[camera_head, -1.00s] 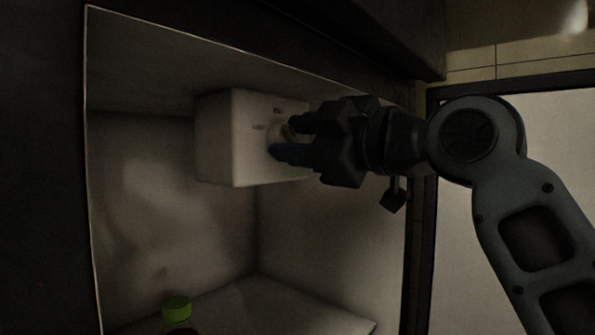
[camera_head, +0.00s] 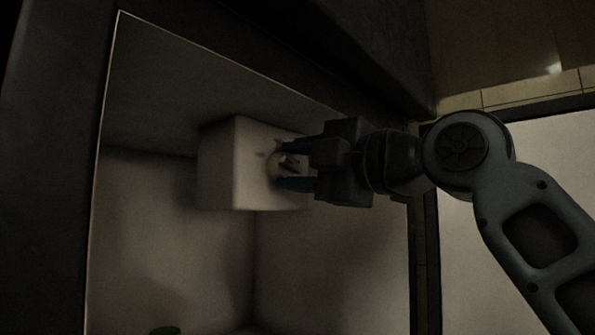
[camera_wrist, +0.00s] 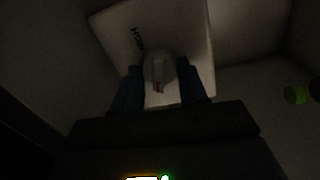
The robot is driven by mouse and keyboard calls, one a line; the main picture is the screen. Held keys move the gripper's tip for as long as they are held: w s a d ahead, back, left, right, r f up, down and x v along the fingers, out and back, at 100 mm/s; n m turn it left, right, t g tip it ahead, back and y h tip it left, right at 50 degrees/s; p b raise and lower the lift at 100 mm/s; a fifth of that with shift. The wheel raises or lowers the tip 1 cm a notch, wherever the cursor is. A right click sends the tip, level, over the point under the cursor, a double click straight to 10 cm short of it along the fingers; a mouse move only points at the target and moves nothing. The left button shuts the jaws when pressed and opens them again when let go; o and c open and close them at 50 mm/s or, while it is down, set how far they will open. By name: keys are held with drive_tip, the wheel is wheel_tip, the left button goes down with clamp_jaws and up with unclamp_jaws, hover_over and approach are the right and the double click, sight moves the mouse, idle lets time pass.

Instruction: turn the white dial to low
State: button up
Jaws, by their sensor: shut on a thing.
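A white box (camera_head: 222,165) is mounted high in a recess, with a round white dial (camera_head: 287,163) on its right-hand face. In the wrist view the dial (camera_wrist: 160,66) has a raised ridge pointing toward the bottom of the picture. Dark lettering on the box that seems to read HIGH (camera_wrist: 137,39) shows above and left of the dial. My gripper (camera_head: 296,165) reaches in from the right, its blue fingers either side of the dial and shut on it. In the wrist view my gripper (camera_wrist: 160,90) straddles the dial. I see no low mark.
A dark frame (camera_head: 52,150) borders the recess at the left, and a dark overhang (camera_head: 350,45) lies above my arm. Below the box is open.

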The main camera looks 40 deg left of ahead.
idle(0.3)
drive_tip(key=o, duration=1.1)
drive_tip(key=shift+c, duration=0.2)
drive_tip(key=shift+d, duration=0.1)
drive_tip(key=d, duration=0.7)
drive_tip(key=shift+s+d+f, duration=0.3)
drive_tip(key=shift+s+f, duration=0.05)
drive_tip(key=shift+s, duration=0.1)
